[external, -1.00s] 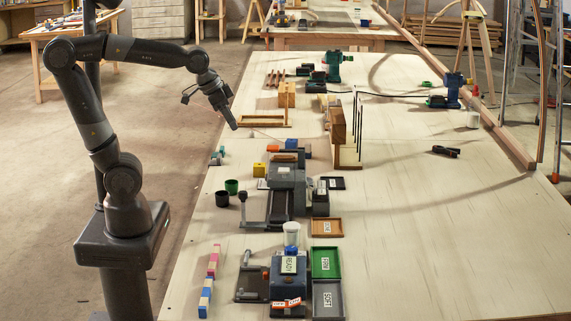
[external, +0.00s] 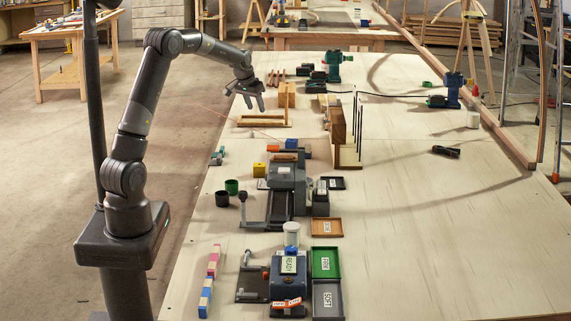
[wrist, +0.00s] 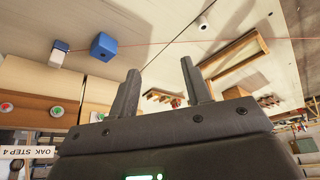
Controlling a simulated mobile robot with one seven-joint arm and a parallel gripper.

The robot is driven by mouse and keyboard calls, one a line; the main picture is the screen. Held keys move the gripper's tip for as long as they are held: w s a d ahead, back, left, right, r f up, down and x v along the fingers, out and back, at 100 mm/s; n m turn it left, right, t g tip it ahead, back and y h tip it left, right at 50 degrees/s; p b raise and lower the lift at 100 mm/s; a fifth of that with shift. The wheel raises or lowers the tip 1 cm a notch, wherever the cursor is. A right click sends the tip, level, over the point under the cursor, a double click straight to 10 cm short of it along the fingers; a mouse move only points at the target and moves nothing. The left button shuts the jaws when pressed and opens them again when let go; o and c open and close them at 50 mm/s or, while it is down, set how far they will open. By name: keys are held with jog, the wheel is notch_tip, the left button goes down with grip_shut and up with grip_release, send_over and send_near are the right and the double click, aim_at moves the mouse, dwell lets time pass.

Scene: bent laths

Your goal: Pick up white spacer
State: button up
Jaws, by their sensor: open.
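A small white cylinder (wrist: 204,22) with a dark end, apparently the white spacer, lies on the pale tabletop near the top of the wrist view. It is beyond my fingertips and close to a thin red line. My gripper (external: 255,107) is raised over the far left part of the bench, near a wooden frame (external: 264,122). In the wrist view, the fingers of my gripper (wrist: 160,80) are spread apart with nothing between them.
A blue block (wrist: 103,46) and a white-and-blue piece (wrist: 60,50) stand left of the cylinder; the frame (wrist: 232,55) is right of it. A wooden upright fixture (external: 337,122) with dark rods stands right of my gripper.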

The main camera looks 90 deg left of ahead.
jog(key=n, duration=0.1)
send_near(251, 132)
jog(key=x, duration=0.9)
jog(key=shift+c, duration=0.6)
grip_shut()
